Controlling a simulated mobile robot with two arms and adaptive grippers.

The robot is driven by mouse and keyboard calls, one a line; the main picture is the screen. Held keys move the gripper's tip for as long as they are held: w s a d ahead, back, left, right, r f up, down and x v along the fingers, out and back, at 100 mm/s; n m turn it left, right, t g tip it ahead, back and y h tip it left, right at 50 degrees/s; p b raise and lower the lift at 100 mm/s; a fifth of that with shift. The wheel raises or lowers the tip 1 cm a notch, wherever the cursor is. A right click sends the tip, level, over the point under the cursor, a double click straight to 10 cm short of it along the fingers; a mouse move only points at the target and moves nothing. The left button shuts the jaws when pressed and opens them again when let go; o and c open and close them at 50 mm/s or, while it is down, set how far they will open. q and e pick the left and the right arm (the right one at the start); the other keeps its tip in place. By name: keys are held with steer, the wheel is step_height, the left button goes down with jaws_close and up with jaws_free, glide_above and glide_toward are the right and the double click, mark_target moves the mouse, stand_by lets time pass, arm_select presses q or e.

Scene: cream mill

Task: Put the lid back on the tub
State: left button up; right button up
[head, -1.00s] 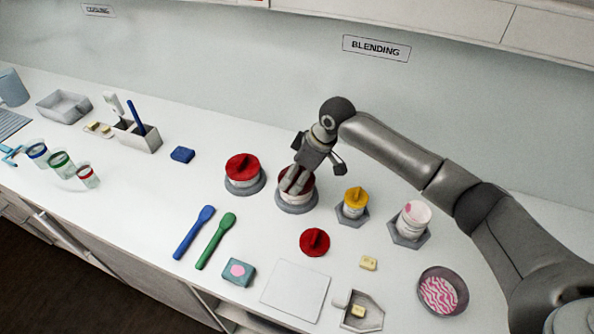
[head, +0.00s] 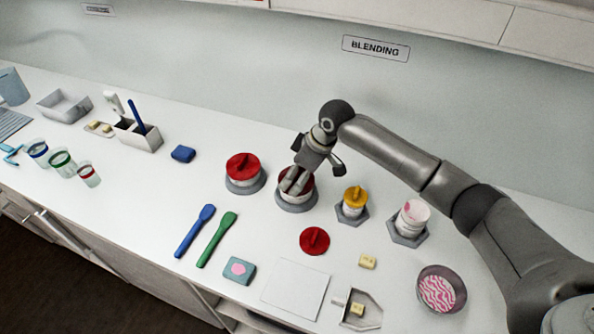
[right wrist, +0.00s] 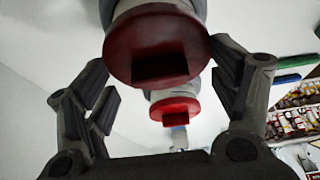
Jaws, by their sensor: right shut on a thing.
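My right gripper (head: 295,181) reaches down onto the middle lidded tub (head: 296,202), shut on its dark red lid (head: 309,184). In the right wrist view the lid (right wrist: 160,45) shows as a disc with a dark raised block, between the fingers of my right gripper (right wrist: 165,85). The fingers partly cover this lid in the head view. Another red lid (head: 314,241) with a raised grip lies alone on the counter in front. An uncovered white tub (head: 412,216) with pink on it stands to the right on a grey base. My left gripper is not in view.
A red-lidded tub (head: 243,172) stands left of my gripper, and a yellow-lidded jar (head: 353,203) right of it. Blue (head: 194,232) and green (head: 216,240) spatulas, a white board (head: 296,288) and a round bowl (head: 441,290) lie in front.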

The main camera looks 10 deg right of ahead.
steer(key=shift+f+p, duration=0.35)
steer(key=shift+p, duration=0.2)
stand_by(1.0)
steer(key=o, duration=0.7)
steer(key=shift+r, duration=0.1)
step_height(320, 180, up, 4)
steer(key=p, duration=0.4)
steer(key=shift+r+p, duration=0.25)
steer(key=shift+p, duration=0.1)
steer(key=shift+c, duration=0.4)
jaws_close()
stand_by(0.3)
